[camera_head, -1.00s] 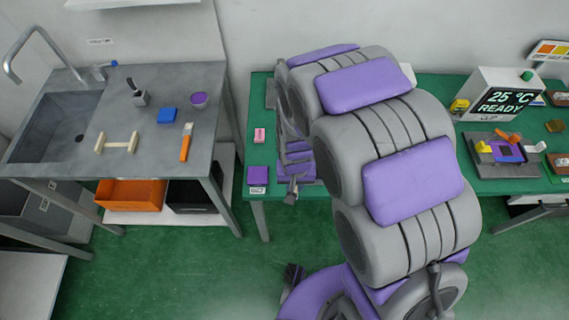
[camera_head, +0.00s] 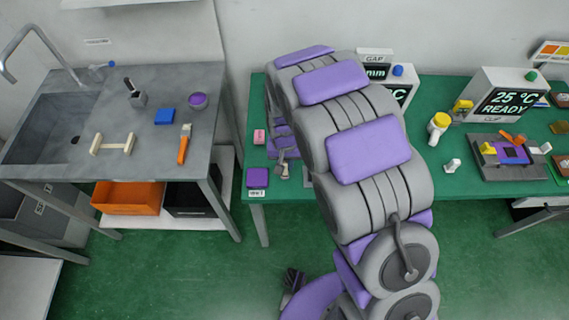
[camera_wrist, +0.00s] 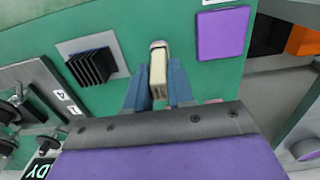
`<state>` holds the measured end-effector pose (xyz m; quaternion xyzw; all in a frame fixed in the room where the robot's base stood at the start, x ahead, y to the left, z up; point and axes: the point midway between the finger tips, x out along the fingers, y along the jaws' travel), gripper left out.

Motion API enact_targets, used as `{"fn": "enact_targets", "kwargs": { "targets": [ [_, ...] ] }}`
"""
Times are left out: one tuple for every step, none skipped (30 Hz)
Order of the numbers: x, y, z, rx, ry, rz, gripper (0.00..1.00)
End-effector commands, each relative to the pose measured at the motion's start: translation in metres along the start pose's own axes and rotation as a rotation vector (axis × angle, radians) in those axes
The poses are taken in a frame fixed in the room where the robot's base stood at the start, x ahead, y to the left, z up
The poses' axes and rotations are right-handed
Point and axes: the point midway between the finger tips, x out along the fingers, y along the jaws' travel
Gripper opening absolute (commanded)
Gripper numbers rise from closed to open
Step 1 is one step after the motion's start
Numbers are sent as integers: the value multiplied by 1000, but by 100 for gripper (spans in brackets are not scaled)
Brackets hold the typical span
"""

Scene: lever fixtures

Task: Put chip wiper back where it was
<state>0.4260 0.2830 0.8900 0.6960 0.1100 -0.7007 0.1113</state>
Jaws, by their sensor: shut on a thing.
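My gripper (camera_wrist: 158,88) is shut on a beige block-shaped piece, which I take as the chip wiper (camera_wrist: 158,68). Its far end sticks out past the blue fingertips, over the green table. In the head view my gripper (camera_head: 283,172) is low at the table's front left edge, partly hidden by my arm. A flat purple square (camera_head: 257,178) with a small white label lies at the table's corner, left of the gripper. In the wrist view the purple square (camera_wrist: 222,33) is up and right of the held piece, apart from it. I cannot tell whether the piece touches the table.
A black slotted rack (camera_wrist: 92,66) stands left of the gripper in the wrist view. A pink block (camera_head: 260,136) lies behind the purple square. A white-yellow cylinder (camera_head: 438,128) and a display box (camera_head: 507,96) stand to the right. A grey sink bench (camera_head: 190,75) is left, across a gap.

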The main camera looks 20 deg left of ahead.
Motion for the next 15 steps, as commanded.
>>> {"fn": "enact_targets", "kwargs": {
  "targets": [
    [5, 0, 0, 0, -1, 0, 0],
    [6, 0, 0, 0, -1, 0, 0],
    [5, 0, 0, 0, 0, 0, 0],
    [5, 0, 0, 0, 0, 0, 0],
    [4, 0, 0, 0, 1, 0, 0],
    [4, 0, 0, 0, 1, 0, 0],
    [4, 0, 0, 0, 1, 0, 0],
    [4, 0, 0, 0, 1, 0, 0],
    [5, 0, 0, 0, 1, 0, 0],
    [6, 0, 0, 0, 0, 0, 0],
    [6, 0, 0, 0, 0, 0, 25],
    [6, 0, 0, 0, 1, 0, 28],
    [6, 0, 0, 0, 1, 0, 31],
    [5, 0, 0, 0, 1, 0, 34],
    [5, 0, 0, 0, 1, 0, 38]
  ]
}}
